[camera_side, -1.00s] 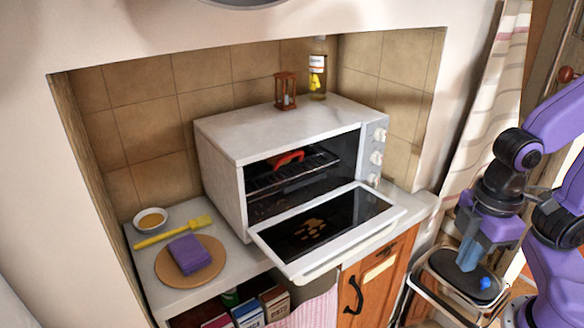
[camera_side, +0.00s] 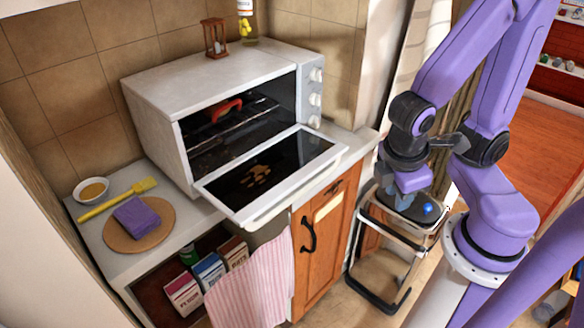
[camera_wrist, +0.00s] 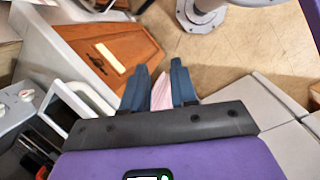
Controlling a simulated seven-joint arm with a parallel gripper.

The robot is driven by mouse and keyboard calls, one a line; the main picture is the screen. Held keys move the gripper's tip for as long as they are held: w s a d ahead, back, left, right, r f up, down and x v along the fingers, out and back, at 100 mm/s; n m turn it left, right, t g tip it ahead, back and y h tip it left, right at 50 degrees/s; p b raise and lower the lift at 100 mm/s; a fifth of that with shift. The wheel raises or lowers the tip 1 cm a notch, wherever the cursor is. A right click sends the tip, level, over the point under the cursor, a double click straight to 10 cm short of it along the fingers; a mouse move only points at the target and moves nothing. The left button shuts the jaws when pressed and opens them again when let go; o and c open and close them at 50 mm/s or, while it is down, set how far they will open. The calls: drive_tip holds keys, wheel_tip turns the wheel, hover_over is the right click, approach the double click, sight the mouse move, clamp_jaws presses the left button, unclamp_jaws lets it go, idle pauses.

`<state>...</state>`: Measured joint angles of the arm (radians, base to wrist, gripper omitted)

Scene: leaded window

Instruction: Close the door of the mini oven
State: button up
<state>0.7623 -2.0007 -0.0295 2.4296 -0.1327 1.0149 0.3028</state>
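The mini oven (camera_side: 160,120) is a white box on the counter, with knobs on its right front. Its door (camera_side: 262,178) is hinged at the bottom and hangs open, roughly flat, with a dark glass pane and a white frame. My gripper (camera_side: 403,198) is right of the door, clear of it, pointing down. What looks like the white door frame (camera_wrist: 62,97) shows left of the fingers there.
A red-handled item (camera_side: 227,108) lies on the rack inside the oven. A sponge (camera_side: 136,216), brush (camera_side: 117,199) and bowl (camera_side: 91,190) sit on the counter left. A striped pink towel (camera_side: 252,280) hangs below the door. A metal step stool (camera_side: 398,232) stands at right.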

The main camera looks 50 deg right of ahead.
sight(304, 181)
drive_tip(key=w+a+f+n+t+h, duration=0.1)
drive_tip(key=w+a+f+t+h, duration=0.2)
drive_tip(key=f+t, duration=0.45)
drive_tip(key=w+a+f+t+h, duration=0.1)
drive_tip(key=w+a+f+t, duration=0.3)
drive_tip(key=t, duration=0.6)
drive_tip(key=x, duration=1.5)
drive_tip(key=shift+w+a+r, duration=0.15)
drive_tip(key=shift+w+a, duration=0.05)
drive_tip(key=shift+w, duration=0.15)
clamp_jaws()
